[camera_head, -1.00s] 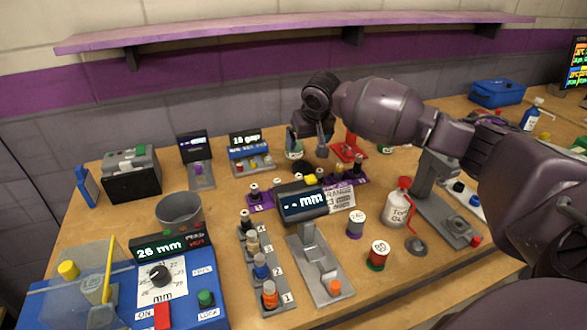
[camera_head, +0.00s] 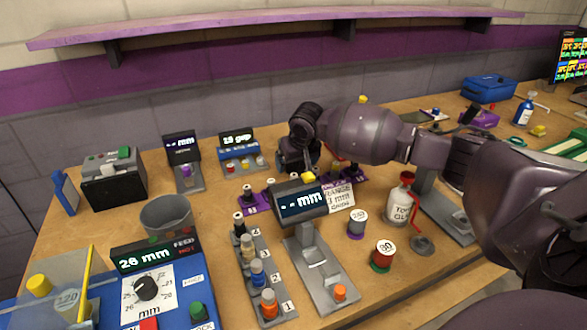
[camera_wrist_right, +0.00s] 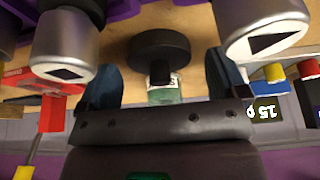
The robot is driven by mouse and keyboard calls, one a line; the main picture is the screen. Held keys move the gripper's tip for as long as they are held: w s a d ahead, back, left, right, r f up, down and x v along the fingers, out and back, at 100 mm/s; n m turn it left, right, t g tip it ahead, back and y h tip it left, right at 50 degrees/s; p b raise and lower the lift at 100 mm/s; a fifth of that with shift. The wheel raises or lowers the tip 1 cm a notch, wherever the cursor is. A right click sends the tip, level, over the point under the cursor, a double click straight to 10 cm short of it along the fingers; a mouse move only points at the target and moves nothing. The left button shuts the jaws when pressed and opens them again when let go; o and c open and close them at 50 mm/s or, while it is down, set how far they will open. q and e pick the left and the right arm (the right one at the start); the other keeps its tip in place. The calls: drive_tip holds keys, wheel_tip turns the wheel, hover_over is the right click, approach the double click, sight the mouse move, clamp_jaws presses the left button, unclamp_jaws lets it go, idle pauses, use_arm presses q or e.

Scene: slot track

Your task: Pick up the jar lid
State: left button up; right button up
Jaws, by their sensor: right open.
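The jar lid (camera_wrist_right: 160,48) is a black disc with a short knob, lying on the wooden bench in the right wrist view, which is upside down. A jar with green contents (camera_wrist_right: 165,92) stands behind it. My right gripper (camera_wrist_right: 163,80) is open and empty, its two dark blue-grey fingers apart on either side of the lid's line; contact is not visible. In the head view my right gripper (camera_head: 297,160) is low over the bench behind the grey display stand, and it hides the lid and jar. My left gripper is not in view.
Silver-capped pegs (camera_wrist_right: 65,45) and (camera_wrist_right: 265,30) stand close on both sides of the lid. A grey display stand (camera_head: 300,203) is in front of my right gripper. A gap display (camera_head: 238,150) stands behind left.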

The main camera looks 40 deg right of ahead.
drive_tip(key=shift+w+f, duration=0.1)
drive_tip(key=shift+f, duration=0.1)
drive_tip(key=shift+r, duration=0.15)
drive_tip(key=c, duration=0.9)
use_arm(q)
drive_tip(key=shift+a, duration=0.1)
use_arm(e)
drive_tip(key=shift+r, duration=0.1)
